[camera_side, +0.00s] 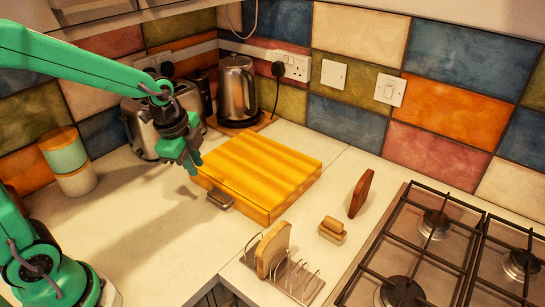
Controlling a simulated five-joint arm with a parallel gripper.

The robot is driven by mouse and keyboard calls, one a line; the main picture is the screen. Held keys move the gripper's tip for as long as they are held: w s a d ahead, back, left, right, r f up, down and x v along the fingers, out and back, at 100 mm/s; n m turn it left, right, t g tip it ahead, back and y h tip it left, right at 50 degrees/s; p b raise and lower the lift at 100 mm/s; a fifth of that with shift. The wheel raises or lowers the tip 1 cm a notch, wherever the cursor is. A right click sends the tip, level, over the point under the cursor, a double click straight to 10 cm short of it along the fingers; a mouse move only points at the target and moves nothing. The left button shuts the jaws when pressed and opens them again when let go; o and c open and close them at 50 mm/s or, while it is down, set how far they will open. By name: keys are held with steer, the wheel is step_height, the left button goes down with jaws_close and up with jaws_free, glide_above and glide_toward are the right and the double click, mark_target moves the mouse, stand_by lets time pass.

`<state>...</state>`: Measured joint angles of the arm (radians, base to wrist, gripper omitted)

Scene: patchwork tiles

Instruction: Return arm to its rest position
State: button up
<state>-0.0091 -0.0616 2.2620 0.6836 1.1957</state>
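My green arm reaches in from the left, and my gripper (190,163) points down above the counter, just left of the yellow striped wooden box (275,163). The fingers are small and seen at an angle, so I cannot tell whether they are open or shut. Nothing is clearly visible between them. The box looks shut, with a metal handle (220,198) on its front. A slice of bread (272,247) stands upright in a metal rack (299,281) at the front edge of the counter.
A toaster (140,130) stands close behind my gripper, with a kettle (237,88) further back. Stacked canisters (66,157) stand at left. A brown slab (361,193), a small butter-like block (332,229) and a gas hob (425,255) are at right. Counter is clear front left.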

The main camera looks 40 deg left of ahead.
steer(key=s+r+n+t, duration=0.2)
steer(key=s+r+n, duration=0.7)
steer(key=s+n, duration=0.3)
steer(key=shift+s+d+n+t, duration=0.15)
steer(key=shift+s+n+t, duration=0.2)
steer(key=shift+n, duration=0.45)
